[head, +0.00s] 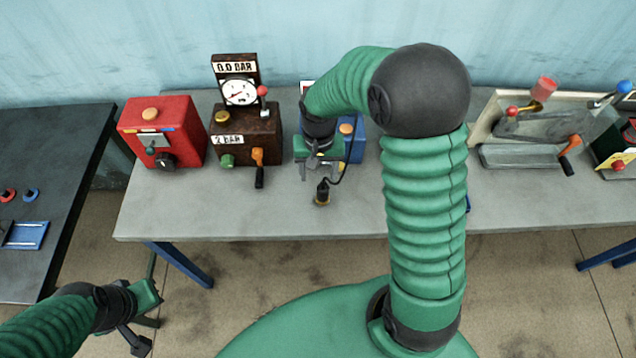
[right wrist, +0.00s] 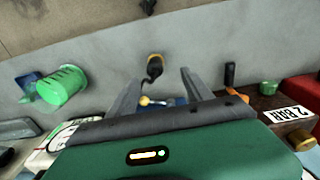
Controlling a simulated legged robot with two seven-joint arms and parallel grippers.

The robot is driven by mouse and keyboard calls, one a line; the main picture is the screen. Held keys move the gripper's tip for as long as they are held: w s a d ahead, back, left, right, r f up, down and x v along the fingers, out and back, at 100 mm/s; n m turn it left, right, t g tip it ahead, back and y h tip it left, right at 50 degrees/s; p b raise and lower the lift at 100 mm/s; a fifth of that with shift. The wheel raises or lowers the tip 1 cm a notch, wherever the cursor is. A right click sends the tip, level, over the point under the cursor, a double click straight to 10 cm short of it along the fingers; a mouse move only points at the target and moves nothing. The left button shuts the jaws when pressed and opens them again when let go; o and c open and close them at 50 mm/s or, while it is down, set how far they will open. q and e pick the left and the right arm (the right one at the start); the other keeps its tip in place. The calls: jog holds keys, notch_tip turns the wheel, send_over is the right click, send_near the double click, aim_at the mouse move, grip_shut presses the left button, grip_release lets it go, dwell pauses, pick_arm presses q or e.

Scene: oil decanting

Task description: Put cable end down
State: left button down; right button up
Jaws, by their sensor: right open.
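My right gripper (head: 322,172) is open above the table, just behind the cable end. In the right wrist view its fingers (right wrist: 162,80) are spread with nothing held between them. My left gripper (head: 147,332) is open and empty, low at the left, away from the table.
A red box (head: 162,132) and a dark gauge box (head: 245,135) with levers stand to the left. A green cup (right wrist: 62,85) shows in the right wrist view. The table's front left is clear.

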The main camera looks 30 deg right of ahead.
jog(key=s+a+r+n+t, duration=0.2)
jog(key=s+a+n, duration=0.4)
jog(key=s, duration=0.3)
jog(key=shift+a+r, duration=0.25)
jog(key=shift+r, duration=0.05)
jog(key=shift+a, duration=0.15)
dwell(0.4)
